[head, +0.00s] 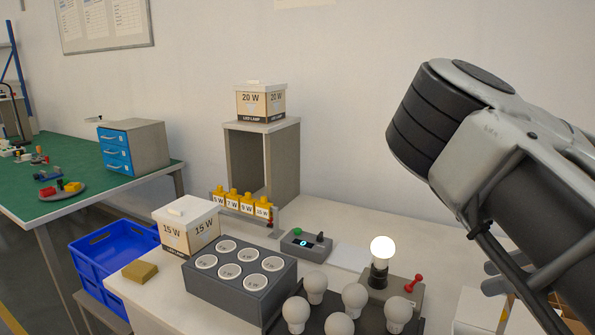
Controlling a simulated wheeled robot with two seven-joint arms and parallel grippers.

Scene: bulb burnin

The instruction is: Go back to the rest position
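My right arm comes in from the right edge, raised over the table. Grey finger-like parts of my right gripper (493,277) show below the forearm, mostly hidden by it. I cannot tell whether it is open or shut. My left gripper is not in view. A lit bulb (382,248) stands upright in a socket on a grey test base with a red lever (413,284). Several unlit white bulbs (340,324) stand in a dark tray (373,319) in front.
A grey block with several round wells (231,297), a 15 W box (187,229) and a small meter (306,243) stand on the white table. A 20 W box (261,104) sits on a shelf stand (291,165). A white box (478,312) lies under my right arm.

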